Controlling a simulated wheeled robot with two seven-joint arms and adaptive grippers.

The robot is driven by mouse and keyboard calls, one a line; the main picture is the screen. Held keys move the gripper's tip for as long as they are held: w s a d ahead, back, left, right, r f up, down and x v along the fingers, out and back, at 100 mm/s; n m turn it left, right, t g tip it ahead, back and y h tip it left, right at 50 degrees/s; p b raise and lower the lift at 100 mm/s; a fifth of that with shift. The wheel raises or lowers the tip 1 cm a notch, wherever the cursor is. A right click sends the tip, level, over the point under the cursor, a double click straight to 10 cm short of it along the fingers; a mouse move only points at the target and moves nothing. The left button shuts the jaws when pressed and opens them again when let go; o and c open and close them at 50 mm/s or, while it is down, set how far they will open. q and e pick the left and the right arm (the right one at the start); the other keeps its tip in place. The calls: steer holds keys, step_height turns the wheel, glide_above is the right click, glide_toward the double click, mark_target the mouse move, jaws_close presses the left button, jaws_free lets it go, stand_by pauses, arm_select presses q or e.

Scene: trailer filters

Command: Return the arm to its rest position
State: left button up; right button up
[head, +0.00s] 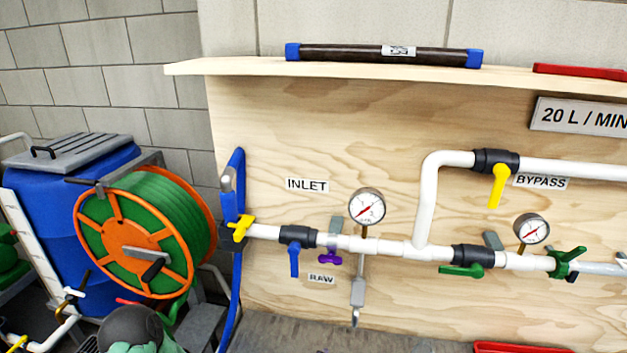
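Neither of my grippers shows in the head view. A dark rounded part with pale green below it (132,328) stands at the bottom left edge; I cannot tell whether it belongs to my arm. The white pipe run (390,246) on the plywood panel has no gripper at it. It carries a blue-handled valve (294,258), a purple-handled valve (331,257), a green-handled valve (462,270) and another green handle (566,262). The yellow bypass handle (498,186) points down. Two round gauges (367,206) (532,229) stand above the pipe.
A green hose reel (150,235) with an orange rim and a blue barrel (85,210) stand at the left. A wooden shelf (240,67) juts out above the panel, bearing a dark tube with blue caps (350,54). A red tray edge (520,347) shows at the bottom right.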

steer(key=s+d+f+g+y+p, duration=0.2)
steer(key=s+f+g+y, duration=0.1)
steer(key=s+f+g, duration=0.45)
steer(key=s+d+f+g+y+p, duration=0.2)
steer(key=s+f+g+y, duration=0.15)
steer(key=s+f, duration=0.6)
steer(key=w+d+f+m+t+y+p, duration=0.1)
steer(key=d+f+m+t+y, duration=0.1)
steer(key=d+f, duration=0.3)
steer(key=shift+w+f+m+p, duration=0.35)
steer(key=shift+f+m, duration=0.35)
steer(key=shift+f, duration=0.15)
